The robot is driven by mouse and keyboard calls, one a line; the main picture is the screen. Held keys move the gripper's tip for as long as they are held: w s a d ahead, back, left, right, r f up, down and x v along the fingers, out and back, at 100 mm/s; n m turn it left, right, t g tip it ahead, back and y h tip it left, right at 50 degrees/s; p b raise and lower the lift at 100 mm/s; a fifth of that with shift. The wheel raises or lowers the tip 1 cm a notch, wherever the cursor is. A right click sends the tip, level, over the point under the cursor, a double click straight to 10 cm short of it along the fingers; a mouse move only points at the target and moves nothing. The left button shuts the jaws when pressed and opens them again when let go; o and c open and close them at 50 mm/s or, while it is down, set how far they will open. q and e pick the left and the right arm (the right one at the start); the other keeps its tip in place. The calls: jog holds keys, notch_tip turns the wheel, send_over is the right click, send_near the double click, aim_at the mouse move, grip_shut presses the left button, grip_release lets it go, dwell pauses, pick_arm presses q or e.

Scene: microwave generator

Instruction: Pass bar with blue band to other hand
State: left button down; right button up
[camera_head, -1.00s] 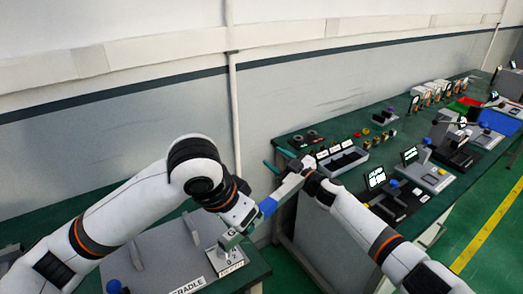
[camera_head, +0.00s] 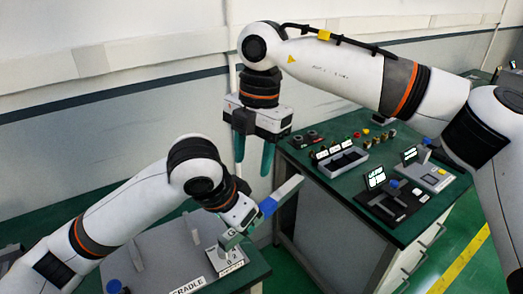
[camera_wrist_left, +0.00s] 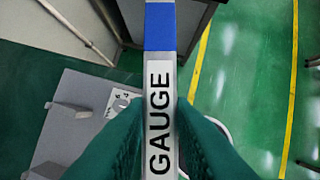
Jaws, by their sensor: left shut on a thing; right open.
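The bar with the blue band (camera_head: 287,191) is a light grey bar, held tilted in the air with its free end up and to the right. My left gripper (camera_head: 244,224) is shut on its lower part. In the left wrist view, the bar (camera_wrist_left: 161,66) runs upward between the teal fingers (camera_wrist_left: 160,140); its white label reads GAUGE, with the blue band beyond it. My right gripper (camera_head: 253,157) is open and empty, its teal fingers pointing down. In the head view it appears above and left of the bar's free end, apart from it.
A grey cradle fixture (camera_head: 160,262) stands on a green table below my left arm. A green bench (camera_head: 320,192) at right holds a grey bin (camera_head: 342,160), black devices with displays (camera_head: 376,178) and small parts. A gap of floor lies between the tables.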

aim_at(261, 204)
jog(key=shift+m+h, duration=0.3)
jog(key=shift+h, duration=0.3)
jog(key=f, duration=0.3)
jog(key=d+f, duration=0.1)
jog(key=f, duration=0.7)
jog(key=shift+d+f, duration=0.15)
jog(key=shift+d, duration=0.1)
grip_shut()
pick_arm(q)
jog(key=c, duration=1.2)
grip_release()
jog(key=shift+d, duration=0.1)
jog(key=shift+o, duration=0.2)
